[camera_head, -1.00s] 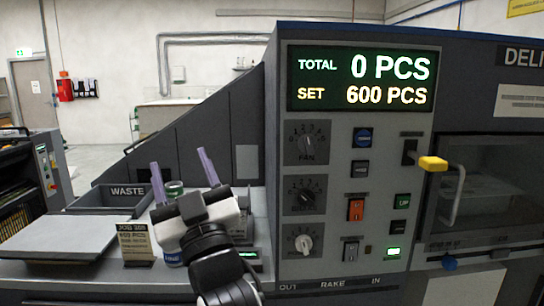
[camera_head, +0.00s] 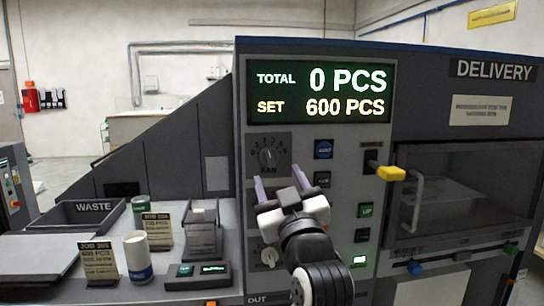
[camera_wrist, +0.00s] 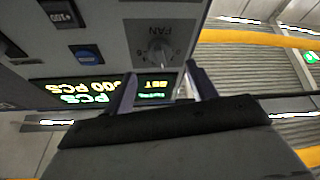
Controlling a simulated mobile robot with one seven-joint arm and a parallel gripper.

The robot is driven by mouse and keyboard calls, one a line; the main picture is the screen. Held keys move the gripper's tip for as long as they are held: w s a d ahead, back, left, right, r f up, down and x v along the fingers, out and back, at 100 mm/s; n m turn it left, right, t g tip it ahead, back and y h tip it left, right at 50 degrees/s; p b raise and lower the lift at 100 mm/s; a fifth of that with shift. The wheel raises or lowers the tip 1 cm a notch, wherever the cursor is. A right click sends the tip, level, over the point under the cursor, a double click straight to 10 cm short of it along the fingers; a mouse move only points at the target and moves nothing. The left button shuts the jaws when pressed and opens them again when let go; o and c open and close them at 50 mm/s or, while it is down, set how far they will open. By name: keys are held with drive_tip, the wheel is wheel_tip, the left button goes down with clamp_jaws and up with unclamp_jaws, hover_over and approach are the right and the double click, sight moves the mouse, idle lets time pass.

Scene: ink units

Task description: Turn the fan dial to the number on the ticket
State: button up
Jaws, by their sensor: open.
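The fan dial (camera_head: 268,156) is a dark grey knob on a numbered plate marked FAN, high on the left of the panel, under the display. It also shows upside down in the wrist view (camera_wrist: 158,50). My gripper (camera_head: 279,181) is open and empty, its two purple fingers pointing up just below the dial in the head view. In the wrist view my gripper (camera_wrist: 160,78) has its fingertips on either side below the knob, apart from it. Two job tickets, a front one (camera_head: 98,264) and a rear one (camera_head: 157,232), stand on the left ledge; their small print is unreadable.
The display (camera_head: 320,92) reads TOTAL 0 PCS, SET 600 PCS. A lower pale dial (camera_head: 268,257) is on the same panel, and my arm hides the one between. A yellow handle (camera_head: 391,174) juts out at right.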

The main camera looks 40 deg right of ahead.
sight(270, 161)
drive_tip(key=p+x, duration=0.1)
drive_tip(key=x, duration=0.5)
drive_tip(key=shift+f, duration=0.1)
drive_tip(key=shift+c, duration=0.5)
drive_tip(key=c, duration=0.9)
drive_tip(key=shift+m, duration=0.3)
drive_tip(key=shift+w+a+m+g+h+p, duration=0.15)
drive_tip(key=shift+m+g+h+p, duration=0.5)
drive_tip(key=shift+m+h, duration=0.75)
drive_tip(key=shift+m+g+h+p, duration=0.3)
drive_tip(key=shift+m+g, duration=0.05)
drive_tip(key=shift+m, duration=0.9)
drive_tip(key=shift+m+g+h+p, duration=0.25)
drive_tip(key=shift+m+g+h, duration=0.05)
drive_tip(key=shift+m, duration=1.25)
